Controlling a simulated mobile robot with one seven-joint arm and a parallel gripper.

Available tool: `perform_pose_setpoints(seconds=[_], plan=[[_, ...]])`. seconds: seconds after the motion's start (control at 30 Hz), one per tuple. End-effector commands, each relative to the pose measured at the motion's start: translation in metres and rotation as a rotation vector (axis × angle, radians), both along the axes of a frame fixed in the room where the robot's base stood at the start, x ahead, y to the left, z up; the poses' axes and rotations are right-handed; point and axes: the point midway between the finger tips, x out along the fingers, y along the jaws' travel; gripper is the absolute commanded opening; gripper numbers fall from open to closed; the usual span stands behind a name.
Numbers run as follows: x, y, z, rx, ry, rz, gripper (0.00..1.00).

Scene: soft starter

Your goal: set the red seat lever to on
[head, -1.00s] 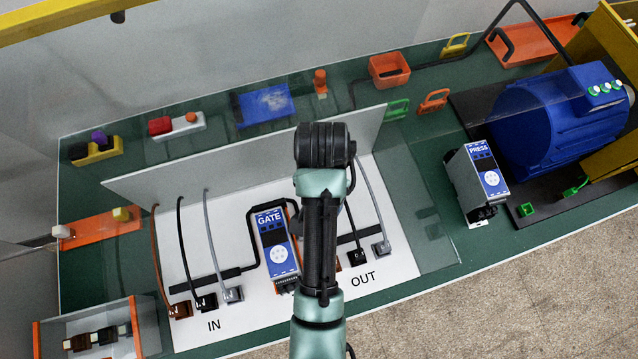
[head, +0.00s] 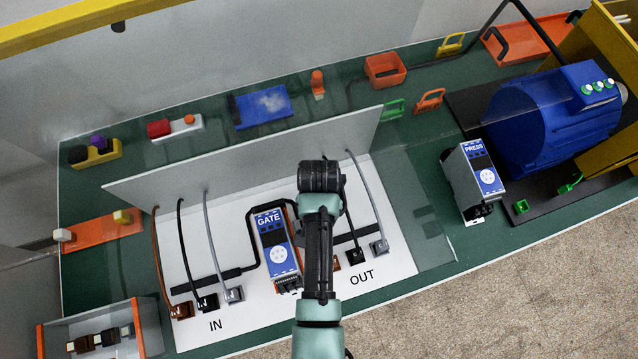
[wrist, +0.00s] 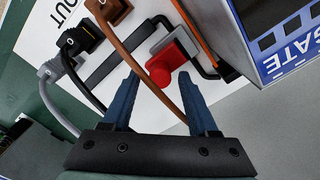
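The red seat lever (wrist: 174,55) shows in the wrist view on a small grey base, beside the orange edge of the blue-faced GATE unit (wrist: 288,35). In the head view the GATE unit (head: 276,248) stands on the white panel; my arm covers the lever there. My gripper (wrist: 158,77) is open, its two blue fingers spread with the red lever just beyond and between their tips. I cannot tell whether a finger touches it. A brown cable (wrist: 150,70) crosses in front of the lever between the fingers. My fingers are hidden in the head view.
OUT-side plugs and cables, black (wrist: 80,42) and grey (wrist: 55,72), lie left of my fingers in the wrist view. A grey upright wall (head: 240,160) stands behind the white panel (head: 250,318). The PRESS unit (head: 478,180) and blue motor (head: 545,120) are to the right.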

Motion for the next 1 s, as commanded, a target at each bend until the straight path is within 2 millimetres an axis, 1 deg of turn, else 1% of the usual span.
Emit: perform_pose_setpoints(seconds=[0.03,0.3,1.0], plan=[[0.0001,0.0000,0.0002,0.000,0.000,0.000,0.48],[0.0000,0.0000,0.0003,0.000,0.000,0.000,0.00],[-0.0001,-0.0003,0.0005,0.000,0.001,0.000,0.00]])
